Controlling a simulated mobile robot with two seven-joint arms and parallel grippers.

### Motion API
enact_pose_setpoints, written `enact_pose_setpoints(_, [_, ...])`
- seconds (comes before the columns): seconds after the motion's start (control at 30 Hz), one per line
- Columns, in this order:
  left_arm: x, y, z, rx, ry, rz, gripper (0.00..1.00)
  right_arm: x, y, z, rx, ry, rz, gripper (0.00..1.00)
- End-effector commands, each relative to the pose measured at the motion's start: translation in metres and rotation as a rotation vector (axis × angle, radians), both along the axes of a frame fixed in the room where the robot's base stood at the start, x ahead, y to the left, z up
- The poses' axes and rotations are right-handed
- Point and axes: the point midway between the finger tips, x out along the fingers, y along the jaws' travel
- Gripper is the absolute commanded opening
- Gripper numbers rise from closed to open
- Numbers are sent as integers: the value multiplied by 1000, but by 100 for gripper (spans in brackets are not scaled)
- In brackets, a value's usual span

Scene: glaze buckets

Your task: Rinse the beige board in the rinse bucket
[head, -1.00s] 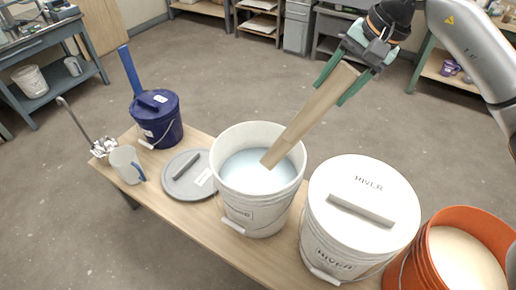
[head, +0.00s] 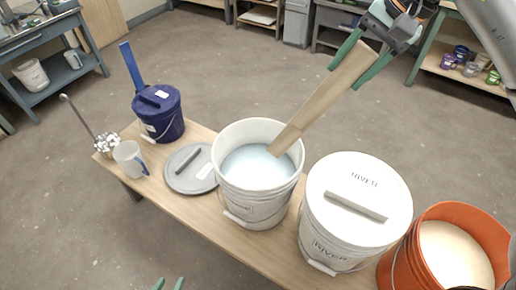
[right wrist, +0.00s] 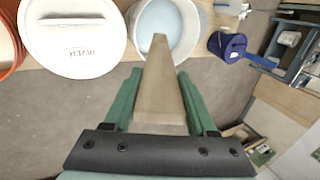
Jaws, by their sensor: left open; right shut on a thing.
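The beige board (head: 322,100) is a long plank held at a slant by my right gripper (head: 343,78), which is shut on its upper part. It also shows in the right wrist view (right wrist: 161,85), between the green fingers (right wrist: 156,92). The rinse bucket (head: 255,203) is white, open and holds pale blue liquid (head: 248,165). The board's lower end is over the bucket's mouth, near the right inner wall. I cannot tell whether it touches the liquid. My left gripper (head: 169,284) shows only its green fingertips at the bottom edge, open and empty, in front of the table.
A white lidded bucket (head: 350,180) and an orange bucket of cream liquid (head: 452,255) stand right of the rinse bucket on the table (head: 190,208). To the left are a grey lid (head: 180,183), a jug (head: 130,158), a whisk (head: 107,143) and a blue lidded bucket (head: 160,118).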

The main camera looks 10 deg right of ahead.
Motion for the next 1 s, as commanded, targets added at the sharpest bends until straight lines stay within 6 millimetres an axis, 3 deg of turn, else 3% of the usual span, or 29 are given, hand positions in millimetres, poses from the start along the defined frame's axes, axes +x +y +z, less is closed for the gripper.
enact_pose_setpoints(0.57, [0, 0, 1, -1, 0, -1, 50, 0, 0, 1, 1, -1, 0, 0])
enact_pose_setpoints(1.0, [0, 0, 36, 0, -1, 0, 50, 1, 0, 41, 1, -1, 0, 0])
